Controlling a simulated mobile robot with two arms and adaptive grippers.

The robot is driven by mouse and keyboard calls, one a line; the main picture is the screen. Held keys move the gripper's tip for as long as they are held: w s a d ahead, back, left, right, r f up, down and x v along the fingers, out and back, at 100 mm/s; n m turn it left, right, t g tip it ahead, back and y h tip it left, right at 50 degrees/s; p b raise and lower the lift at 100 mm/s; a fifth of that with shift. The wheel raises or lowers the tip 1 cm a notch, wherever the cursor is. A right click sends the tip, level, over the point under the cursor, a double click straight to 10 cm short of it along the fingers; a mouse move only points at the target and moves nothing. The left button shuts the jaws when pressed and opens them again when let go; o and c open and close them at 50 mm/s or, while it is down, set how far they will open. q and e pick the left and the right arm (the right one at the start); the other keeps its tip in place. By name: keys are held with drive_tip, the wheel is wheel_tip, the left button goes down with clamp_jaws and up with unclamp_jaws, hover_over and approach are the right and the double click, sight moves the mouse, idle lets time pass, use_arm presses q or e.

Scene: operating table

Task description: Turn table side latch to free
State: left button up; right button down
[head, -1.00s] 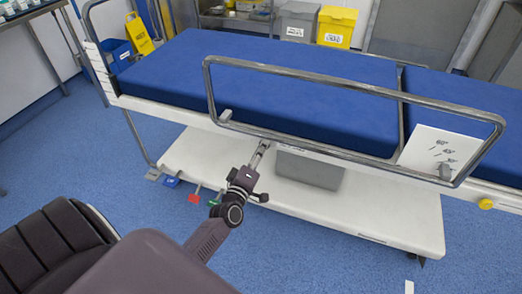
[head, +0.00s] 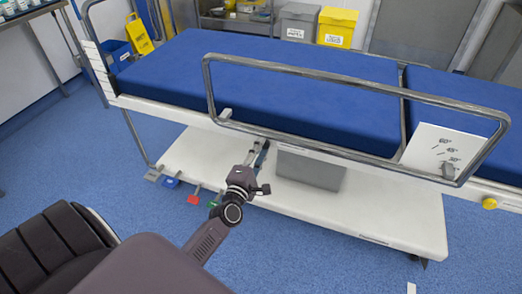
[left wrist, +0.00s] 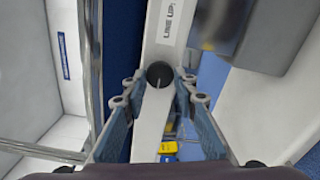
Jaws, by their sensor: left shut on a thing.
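The operating table (head: 300,92) has a blue mattress and a white side rail. In the left wrist view a round black latch knob (left wrist: 160,74) with a light line on its face sits on the white side rail, under the printed words "LINE UP" (left wrist: 170,22). My left gripper (head: 246,146) is just below the table's side edge in the head view. In the wrist view its two blue-padded fingers (left wrist: 159,80) are closed around the knob, one on each side. The knob cannot be made out in the head view. My right gripper is out of view.
A metal guard rail (head: 340,150) stands along the table's near side. A white angle card (head: 440,150) and a yellow knob (head: 489,203) are at the right. Coloured pedals (head: 194,197) are below left.

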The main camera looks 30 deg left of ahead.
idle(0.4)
use_arm(q)
drive_tip(key=o, duration=1.2)
drive_tip(key=shift+c, duration=0.2)
drive_tip(key=shift+s, duration=0.1)
drive_tip(key=v, duration=1.2)
